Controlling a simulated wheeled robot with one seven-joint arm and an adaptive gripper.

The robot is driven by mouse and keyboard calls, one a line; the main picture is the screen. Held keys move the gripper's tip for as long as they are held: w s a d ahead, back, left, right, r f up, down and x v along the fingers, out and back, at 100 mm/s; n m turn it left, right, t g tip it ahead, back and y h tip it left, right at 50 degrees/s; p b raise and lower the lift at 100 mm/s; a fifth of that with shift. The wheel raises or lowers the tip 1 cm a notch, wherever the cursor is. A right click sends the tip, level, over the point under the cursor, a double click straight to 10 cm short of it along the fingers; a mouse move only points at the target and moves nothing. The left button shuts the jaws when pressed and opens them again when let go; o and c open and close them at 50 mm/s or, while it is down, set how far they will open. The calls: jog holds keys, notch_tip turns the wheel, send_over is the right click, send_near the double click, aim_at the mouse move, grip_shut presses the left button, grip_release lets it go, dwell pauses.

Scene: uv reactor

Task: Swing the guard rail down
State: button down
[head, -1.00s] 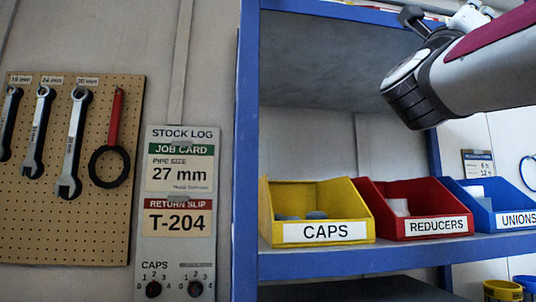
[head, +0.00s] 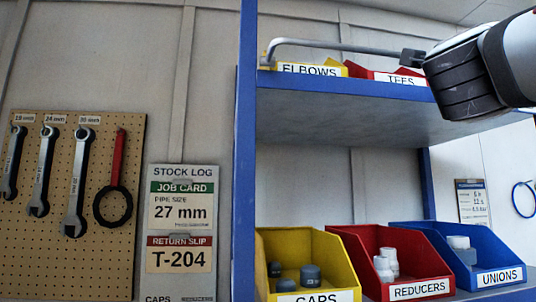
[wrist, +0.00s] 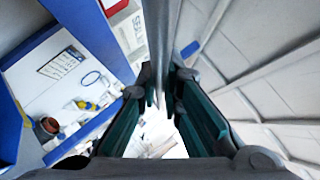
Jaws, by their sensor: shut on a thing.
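The guard rail (head: 340,46) is a thin grey bar along the front of the upper shelf, a little above the shelf edge. Its left end bends down to the blue post. My gripper (head: 412,60) is at the rail's right end in the head view. In the wrist view the rail (wrist: 157,35) runs between the fingers of my gripper (wrist: 160,90), which is shut on it. The rail's far right end is hidden behind my gripper and arm.
Yellow elbows bin (head: 308,70) and red tees bin (head: 392,77) sit behind the rail on the upper shelf. Caps (head: 318,298), reducers (head: 415,289) and unions (head: 497,277) bins stand below. A pegboard with tools (head: 75,260) hangs left. Space between the shelves is clear.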

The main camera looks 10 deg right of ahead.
jog(key=shift+s+d+r+n+y+p, duration=0.1)
jog(key=shift+r+n+y+p, duration=0.55)
jog(key=shift+p, duration=1.3)
jog(key=shift+s+r+n+y+p, duration=0.1)
jog(key=shift+r+n+y+p, duration=0.55)
jog(key=shift+p, duration=1.25)
jog(key=shift+w+f+n+p, duration=0.1)
jog(key=shift+f+n+p, duration=0.1)
jog(key=shift+n+p, duration=0.5)
jog(key=shift+w+y+p, duration=0.15)
jog(key=shift+y+p, duration=0.15)
jog(key=shift+p, duration=0.95)
jog(key=c, duration=1.7)
grip_release()
jog(key=shift+w, duration=0.1)
